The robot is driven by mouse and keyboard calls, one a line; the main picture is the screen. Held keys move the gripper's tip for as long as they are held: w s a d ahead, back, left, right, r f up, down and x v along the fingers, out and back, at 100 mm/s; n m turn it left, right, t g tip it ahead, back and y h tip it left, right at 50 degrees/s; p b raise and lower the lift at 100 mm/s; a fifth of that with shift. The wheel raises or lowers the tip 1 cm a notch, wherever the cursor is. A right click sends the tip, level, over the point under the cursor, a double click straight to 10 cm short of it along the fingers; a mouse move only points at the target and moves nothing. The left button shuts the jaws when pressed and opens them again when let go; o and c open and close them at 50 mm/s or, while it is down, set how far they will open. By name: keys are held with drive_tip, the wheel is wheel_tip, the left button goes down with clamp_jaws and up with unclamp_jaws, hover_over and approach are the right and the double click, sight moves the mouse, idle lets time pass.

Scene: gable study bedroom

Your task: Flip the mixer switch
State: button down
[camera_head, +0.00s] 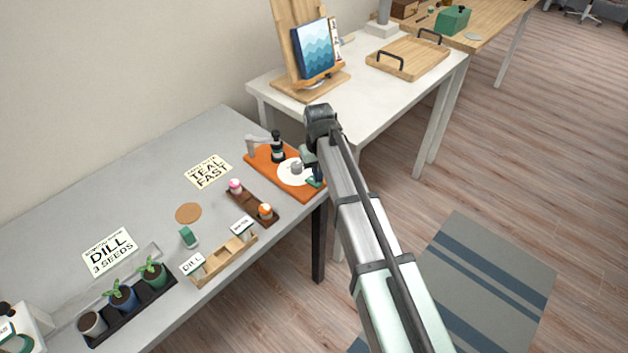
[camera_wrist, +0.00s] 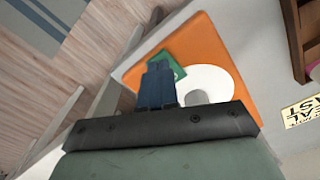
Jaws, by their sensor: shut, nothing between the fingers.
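The mixer stands on an orange board (camera_head: 256,157) at the far right corner of the grey table, and the board also shows in the wrist view (camera_wrist: 208,45). It carries a white disc (camera_head: 285,178) with a grey piece on it and a dark bottle-like part (camera_head: 277,153) on a grey arm. A green piece (camera_wrist: 178,66) lies near the board's edge beside the disc; it looks like the switch base, but its lever is hidden. My gripper (camera_wrist: 159,66) is shut and empty, with its blue fingertips over the green piece. I cannot tell whether they touch it.
A card reading "TEAL FAST" (camera_head: 208,171) lies left of the board. A brown rack (camera_head: 250,203) with small pots and a wooden holder (camera_head: 224,262) stand nearer. A white table (camera_head: 358,101) with an easel and tray is behind.

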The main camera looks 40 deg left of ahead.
drive_tip(key=shift+f, duration=0.7)
idle(0.5)
drive_tip(key=shift+r, duration=3.55)
